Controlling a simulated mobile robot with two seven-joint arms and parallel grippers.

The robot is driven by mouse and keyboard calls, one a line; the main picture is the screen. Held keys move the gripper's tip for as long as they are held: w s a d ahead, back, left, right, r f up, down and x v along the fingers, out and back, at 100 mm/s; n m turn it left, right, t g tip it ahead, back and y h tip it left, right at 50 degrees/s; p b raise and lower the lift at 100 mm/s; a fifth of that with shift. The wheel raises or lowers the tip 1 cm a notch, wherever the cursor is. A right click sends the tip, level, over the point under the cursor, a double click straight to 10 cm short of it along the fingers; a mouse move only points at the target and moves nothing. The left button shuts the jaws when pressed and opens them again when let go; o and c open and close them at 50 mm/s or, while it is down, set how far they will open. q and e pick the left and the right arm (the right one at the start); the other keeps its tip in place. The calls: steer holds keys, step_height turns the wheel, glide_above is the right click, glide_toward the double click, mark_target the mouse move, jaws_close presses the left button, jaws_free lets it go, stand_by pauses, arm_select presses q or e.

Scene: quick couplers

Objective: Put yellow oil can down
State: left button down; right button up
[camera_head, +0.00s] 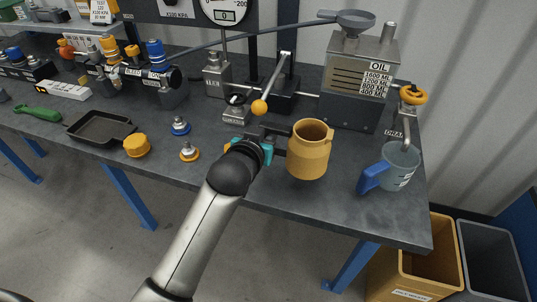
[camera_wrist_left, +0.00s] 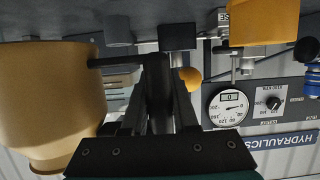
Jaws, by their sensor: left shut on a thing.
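The yellow oil can (camera_head: 308,158) is upright near the bench's front edge, with its open mouth facing up. My left gripper (camera_head: 277,143) is at its left side and shut on it, apparently at the handle, which the fingers partly hide. In the left wrist view the can (camera_wrist_left: 50,100) fills the left side, upside down in the picture, beside my left gripper's dark fingers (camera_wrist_left: 160,95). I cannot tell whether the can's base touches the bench top (camera_head: 240,190). My right gripper is not in view.
A grey jug with a blue handle (camera_head: 398,165) stands to the right, under the drain tap (camera_head: 411,97). The oil tank (camera_head: 357,85) is behind. A yellow cap (camera_head: 137,145), small couplers (camera_head: 189,152) and a black tray (camera_head: 100,128) lie left. Bins (camera_head: 430,265) stand below the right edge.

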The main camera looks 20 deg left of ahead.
arm_select(q)
steer(key=shift+f+b, duration=0.9)
steer(key=shift+f, duration=2)
steer(key=shift+f, duration=0.15)
steer(key=c, duration=0.7)
jaws_free()
steer(key=shift+f, duration=0.1)
steer(key=shift+s+r, duration=0.2)
steer(key=shift+r, duration=0.05)
steer(key=p+v, duration=0.2)
steer(key=v, duration=0.9)
steer(key=shift+s+r+p, duration=0.15)
steer(key=shift+s+p, duration=0.15)
steer(key=shift+p, duration=0.1)
